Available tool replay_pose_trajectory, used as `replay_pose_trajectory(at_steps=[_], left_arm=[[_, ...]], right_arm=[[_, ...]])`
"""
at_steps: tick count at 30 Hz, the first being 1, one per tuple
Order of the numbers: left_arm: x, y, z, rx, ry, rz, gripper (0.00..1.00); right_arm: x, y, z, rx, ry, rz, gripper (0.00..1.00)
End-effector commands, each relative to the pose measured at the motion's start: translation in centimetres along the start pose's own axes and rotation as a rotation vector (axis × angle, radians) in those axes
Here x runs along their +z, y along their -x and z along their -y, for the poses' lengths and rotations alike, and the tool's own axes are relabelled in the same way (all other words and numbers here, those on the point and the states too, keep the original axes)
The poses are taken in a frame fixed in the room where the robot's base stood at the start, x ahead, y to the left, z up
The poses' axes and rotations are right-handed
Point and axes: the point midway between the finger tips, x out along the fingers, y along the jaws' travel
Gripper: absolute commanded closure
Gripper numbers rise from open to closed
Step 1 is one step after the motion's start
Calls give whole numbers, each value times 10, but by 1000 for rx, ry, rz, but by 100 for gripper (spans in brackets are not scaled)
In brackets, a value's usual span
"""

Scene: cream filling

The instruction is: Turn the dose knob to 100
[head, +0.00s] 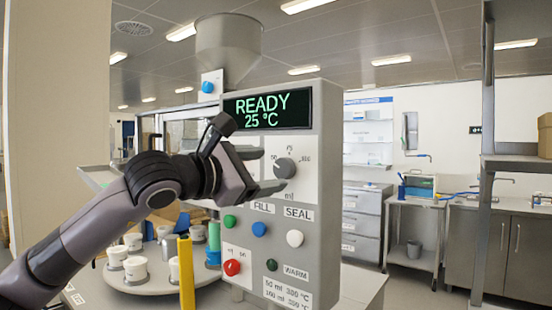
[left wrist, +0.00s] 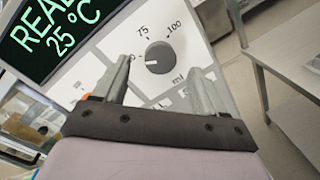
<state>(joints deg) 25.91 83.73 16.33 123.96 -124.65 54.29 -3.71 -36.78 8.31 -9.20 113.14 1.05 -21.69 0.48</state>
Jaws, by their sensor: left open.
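The dose knob (head: 285,168) is a dark round dial on the grey machine's front panel, below the screen. It also shows in the left wrist view (left wrist: 160,57), with a dial marked 75 at the top and 100 at the upper right. Its white mark points left, towards the 50 side. My left gripper (head: 268,170) is open and empty in front of the panel. In the left wrist view its fingertips (left wrist: 160,66) stand on either side of the knob; I cannot tell whether they touch it. My right gripper is not in view.
The screen (head: 267,107) reads READY 25 °C. Below the knob are a green button (head: 229,222), blue button (head: 259,229), white button (head: 295,238) and red knob (head: 232,267). A yellow post (head: 186,273) and a turntable with white cups (head: 135,268) stand below my left arm.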

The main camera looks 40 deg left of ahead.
Motion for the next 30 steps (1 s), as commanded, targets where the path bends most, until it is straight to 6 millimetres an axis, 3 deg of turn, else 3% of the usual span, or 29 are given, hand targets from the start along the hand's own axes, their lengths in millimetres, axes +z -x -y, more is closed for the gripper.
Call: replay_pose_trajectory(at_steps=[12, 25, 26, 30], left_arm=[[2, -33, -2, -3, 3, 1, 29], [0, -37, 1, -3, 2, 1, 29], [0, -37, 1, -3, 2, 2, 32], [0, -37, 1, -3, 2, 2, 78]], right_arm=[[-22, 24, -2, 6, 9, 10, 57], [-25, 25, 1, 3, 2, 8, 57], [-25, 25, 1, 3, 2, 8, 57], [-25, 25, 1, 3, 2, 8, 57]])
